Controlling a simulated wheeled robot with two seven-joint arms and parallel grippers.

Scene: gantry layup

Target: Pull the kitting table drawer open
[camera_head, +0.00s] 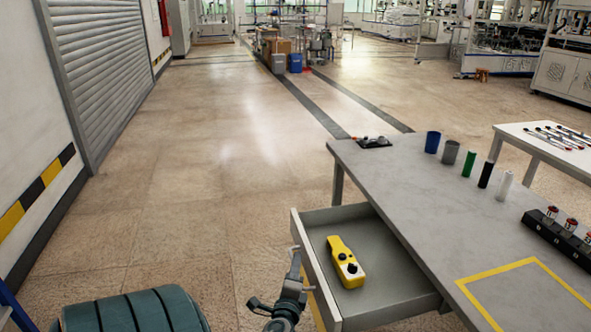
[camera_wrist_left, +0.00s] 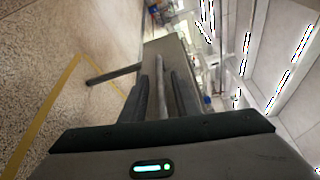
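The kitting table drawer (camera_head: 310,280) is pulled well out from the grey table (camera_head: 420,190), and its inside shows. A yellow hand control with black knobs (camera_head: 345,262) lies in it. My left gripper (camera_head: 295,262) is at the outer side of the drawer front. In the left wrist view, the two dark fingers of my left gripper (camera_wrist_left: 163,95) stand close together on both sides of a thin grey bar, the drawer handle (camera_wrist_left: 159,70). They look shut on it. The handle is hidden in the head view. My right gripper is not in view.
Cups and cylinders, including a blue cup (camera_head: 432,142), stand on the table. A black box with red buttons (camera_head: 560,232) is at the right. A white side table (camera_head: 555,138) stands behind. The floor left of the drawer (camera_head: 190,200) is clear.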

